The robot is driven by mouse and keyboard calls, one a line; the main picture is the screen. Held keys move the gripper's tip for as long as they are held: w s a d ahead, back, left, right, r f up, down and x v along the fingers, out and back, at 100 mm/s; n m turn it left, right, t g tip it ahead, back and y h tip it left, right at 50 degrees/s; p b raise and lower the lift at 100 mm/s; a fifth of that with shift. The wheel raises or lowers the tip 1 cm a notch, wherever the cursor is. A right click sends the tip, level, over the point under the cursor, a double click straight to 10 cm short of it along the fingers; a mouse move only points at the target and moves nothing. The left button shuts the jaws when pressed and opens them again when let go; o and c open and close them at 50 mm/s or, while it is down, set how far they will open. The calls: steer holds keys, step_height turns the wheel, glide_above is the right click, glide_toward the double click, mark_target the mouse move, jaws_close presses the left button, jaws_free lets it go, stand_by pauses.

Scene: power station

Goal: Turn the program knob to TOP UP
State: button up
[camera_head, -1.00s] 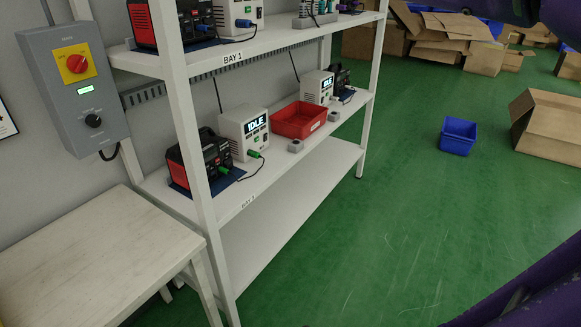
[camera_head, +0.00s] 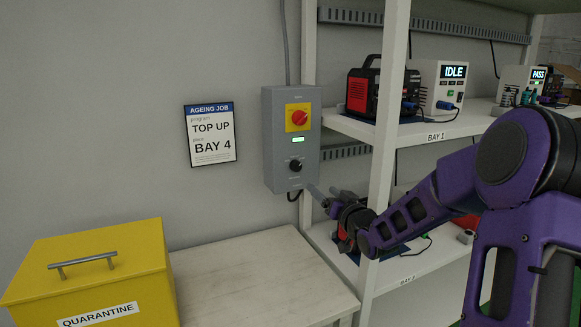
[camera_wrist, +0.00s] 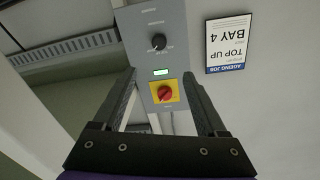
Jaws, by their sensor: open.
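A grey control box (camera_head: 291,138) hangs on the wall left of the shelf. It carries a black program knob (camera_head: 296,165), with a small lit green display and a red rotary switch (camera_head: 299,118) on a yellow plate above it. The wrist view shows the box upside down, with the black knob (camera_wrist: 158,41) beyond the fingertips and the red switch (camera_wrist: 165,93) between the fingers. My gripper (camera_wrist: 158,78) is open and empty, apart from the knob. The knob's lettering is too small to read.
A wall notice (camera_head: 210,134) reads TOP UP, BAY 4. A white shelf post (camera_head: 388,130) stands close to my arm, with devices on the shelves behind. A yellow QUARANTINE box (camera_head: 95,270) stands at the left, beside a pale table (camera_head: 245,280) below the control box.

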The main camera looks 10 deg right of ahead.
mark_target(297, 167)
steer(key=x, duration=1.7)
steer(key=shift+w, duration=0.15)
jaws_close()
